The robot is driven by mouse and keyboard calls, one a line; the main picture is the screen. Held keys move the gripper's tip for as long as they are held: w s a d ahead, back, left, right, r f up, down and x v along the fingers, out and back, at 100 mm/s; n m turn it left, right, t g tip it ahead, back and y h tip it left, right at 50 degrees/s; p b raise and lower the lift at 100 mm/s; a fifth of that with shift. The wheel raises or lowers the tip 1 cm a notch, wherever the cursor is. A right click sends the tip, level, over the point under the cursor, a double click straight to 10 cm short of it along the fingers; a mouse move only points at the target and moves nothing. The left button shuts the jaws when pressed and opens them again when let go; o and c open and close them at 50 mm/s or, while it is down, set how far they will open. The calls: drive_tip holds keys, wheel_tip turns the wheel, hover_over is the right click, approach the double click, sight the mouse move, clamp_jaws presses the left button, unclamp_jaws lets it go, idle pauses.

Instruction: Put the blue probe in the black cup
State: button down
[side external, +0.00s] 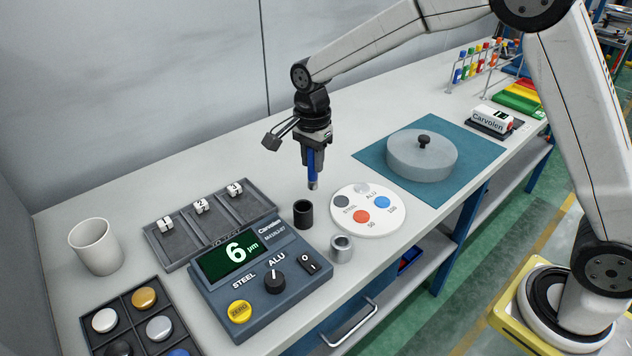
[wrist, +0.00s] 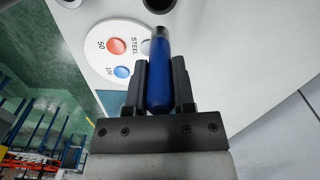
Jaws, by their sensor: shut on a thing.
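The blue probe (side external: 312,164) hangs upright from my gripper (side external: 313,158), with its grey tip pointing down. In the wrist view the probe (wrist: 160,85) sits between the two dark fingers of my gripper (wrist: 161,85), which is shut on it. The black cup (side external: 303,213) stands on the bench behind the meter's right corner. The probe's tip is above the cup and a little to its right in the side view, apart from it. In the wrist view a dark round opening (wrist: 158,4) shows at the top edge, partly cut off, beyond the probe tip.
A grey metal cup (side external: 342,248) stands near the black cup. A white disc (side external: 368,222) with coloured spots lies to the right. The meter (side external: 258,272) showing 6 µm and a tray with numbered blocks (side external: 167,246) are to the left. Bench behind the black cup is clear.

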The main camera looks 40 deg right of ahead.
drive_tip(key=shift+s+a+f, duration=0.1)
drive_tip(key=shift+a+f, duration=0.4)
drive_tip(key=shift+f, duration=0.85)
drive_tip(key=shift+w+a+f, duration=0.1)
drive_tip(key=shift+a+f, duration=0.45)
drive_tip(key=shift+f, duration=0.75)
drive_tip(key=shift+s+a+f, duration=0.1)
drive_tip(key=shift+a+f, duration=0.4)
drive_tip(key=shift+f, duration=0.85)
drive_tip(key=shift+f, duration=0.15)
drive_tip(key=shift+c, duration=2.3)
unclamp_jaws()
wheel_tip(320, 180, up, 12)
drive_tip(key=shift+r, duration=0.2)
